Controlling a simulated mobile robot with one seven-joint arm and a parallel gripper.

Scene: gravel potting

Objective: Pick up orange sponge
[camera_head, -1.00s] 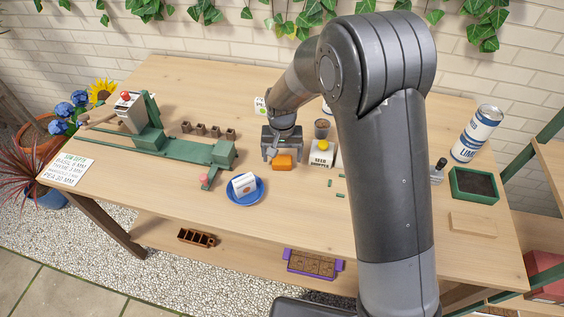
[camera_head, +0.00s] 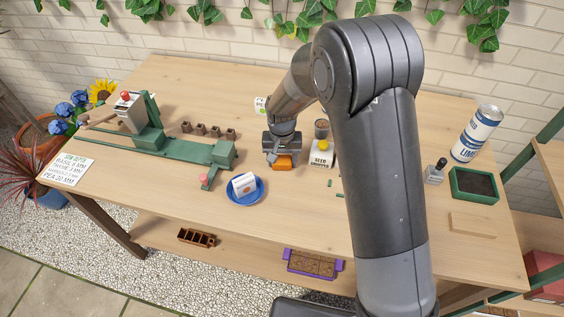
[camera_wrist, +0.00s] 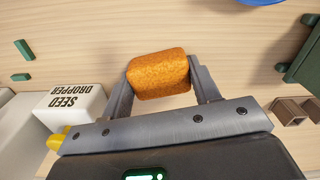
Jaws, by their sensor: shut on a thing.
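The orange sponge (camera_head: 283,162) is a small rounded block near the middle of the wooden table. In the wrist view the sponge (camera_wrist: 158,75) sits between the two fingers of my gripper (camera_wrist: 160,84), with a finger against each side. My gripper (camera_head: 281,158) is shut on the sponge in the head view, reaching down over it and hiding its back part. I cannot tell whether the sponge touches the table.
The white seed dropper box (camera_head: 321,153) stands close on the right. A green rig (camera_head: 180,150) fills the left side. Small green pieces (camera_wrist: 23,62) lie on the table.

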